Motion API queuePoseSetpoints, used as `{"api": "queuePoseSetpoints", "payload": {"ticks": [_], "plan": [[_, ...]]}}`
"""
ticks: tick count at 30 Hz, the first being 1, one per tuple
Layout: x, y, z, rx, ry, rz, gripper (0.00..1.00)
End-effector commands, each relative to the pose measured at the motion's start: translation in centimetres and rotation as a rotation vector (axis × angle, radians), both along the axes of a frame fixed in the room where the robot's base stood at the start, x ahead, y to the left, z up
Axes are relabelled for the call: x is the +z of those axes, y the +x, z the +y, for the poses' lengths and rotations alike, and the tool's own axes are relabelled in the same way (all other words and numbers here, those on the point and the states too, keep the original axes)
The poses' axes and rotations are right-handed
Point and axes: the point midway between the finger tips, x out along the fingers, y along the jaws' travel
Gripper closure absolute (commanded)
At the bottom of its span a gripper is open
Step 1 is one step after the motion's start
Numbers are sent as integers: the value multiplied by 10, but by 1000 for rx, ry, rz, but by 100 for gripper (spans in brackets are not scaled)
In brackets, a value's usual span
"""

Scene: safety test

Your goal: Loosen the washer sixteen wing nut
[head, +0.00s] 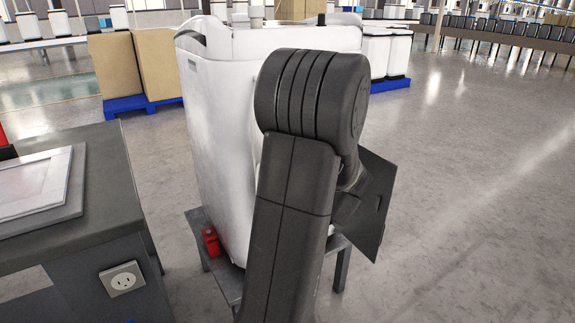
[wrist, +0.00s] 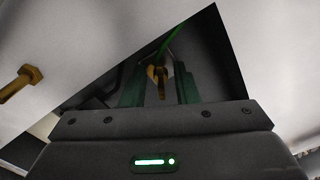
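The washer (head: 222,150) is a white, tall machine standing on a low grey stand, partly hidden behind my arm. In the wrist view, a small brass wing nut (wrist: 158,74) shows inside a dark three-cornered opening in a pale panel. My gripper (wrist: 159,88) has two green fingers, one on each side of the wing nut, with visible gaps between them and it. It looks open, and I cannot tell how far beyond the fingertips the nut lies. In the head view the gripper is hidden behind my arm.
A brass bolt (wrist: 20,83) sticks out at the left, and a green wire (wrist: 168,40) runs above the nut. A red object (head: 211,242) sits on the stand (head: 228,284). A grey bench (head: 95,190) with an outlet (head: 123,279) stands left. The floor at right is clear.

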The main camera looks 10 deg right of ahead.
Motion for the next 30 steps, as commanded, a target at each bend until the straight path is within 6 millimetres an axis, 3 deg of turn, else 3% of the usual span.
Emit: {"api": "queuePoseSetpoints", "payload": {"ticks": [18,24,30], "plan": [[1,-106,-40,-4,1,0,73],[0,-123,-45,-2,1,0,73],[0,-126,-46,0,0,1,73]]}}
